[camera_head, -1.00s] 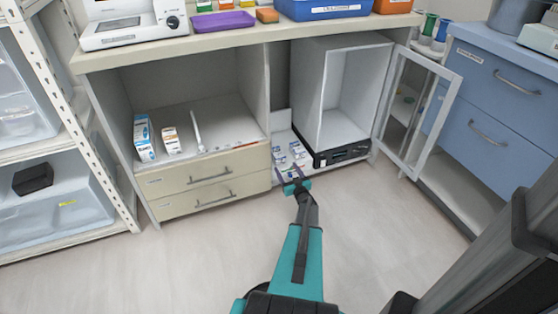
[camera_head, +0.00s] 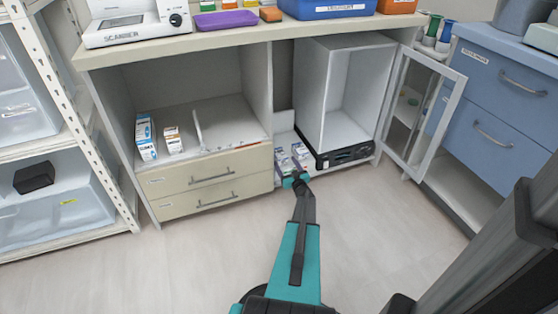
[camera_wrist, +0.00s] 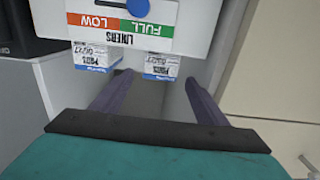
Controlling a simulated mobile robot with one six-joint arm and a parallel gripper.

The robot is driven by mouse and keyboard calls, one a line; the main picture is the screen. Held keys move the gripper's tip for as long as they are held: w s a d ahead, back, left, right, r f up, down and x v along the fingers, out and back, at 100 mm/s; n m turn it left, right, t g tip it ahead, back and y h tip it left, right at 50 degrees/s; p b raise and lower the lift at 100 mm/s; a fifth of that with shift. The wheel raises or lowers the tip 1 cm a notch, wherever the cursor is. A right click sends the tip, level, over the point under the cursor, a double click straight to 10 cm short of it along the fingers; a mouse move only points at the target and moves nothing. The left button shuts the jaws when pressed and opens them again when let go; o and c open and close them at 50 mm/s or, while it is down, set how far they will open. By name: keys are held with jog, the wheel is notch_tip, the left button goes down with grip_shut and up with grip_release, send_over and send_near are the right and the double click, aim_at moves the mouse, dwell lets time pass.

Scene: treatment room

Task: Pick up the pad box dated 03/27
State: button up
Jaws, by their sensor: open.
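Two small white-and-blue pad boxes stand side by side in the low bay between the drawers and the open cabinet. In the wrist view the left pad box (camera_wrist: 90,57) and the right pad box (camera_wrist: 161,65) carry printed labels ending in /27. The right label seems to read 03/27, but the print is too small to be sure. My gripper (camera_wrist: 158,80) is open and empty, with the right box ahead between its fingers. In the head view my gripper (camera_head: 297,181) is at the front of the bay, partly hiding the boxes (camera_head: 300,152).
A panel (camera_wrist: 190,20) marked LINERS, LOW and FULL, with a blue knob, is just beyond the boxes. The grey open cabinet (camera_head: 325,90) is right of the bay, its glass door (camera_head: 424,115) swung open. Drawers (camera_head: 210,180) are left. The floor in front is clear.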

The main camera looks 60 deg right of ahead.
aim_at(280, 153)
jog(key=shift+b+x, duration=0.3)
jog(key=shift+x, duration=1.3)
jog(key=shift+b+x, duration=1.1)
jog(key=shift+x, duration=1.05)
jog(key=shift+w+d, duration=0.25)
jog(key=shift+w, duration=0.1)
jog(key=c, duration=1.2)
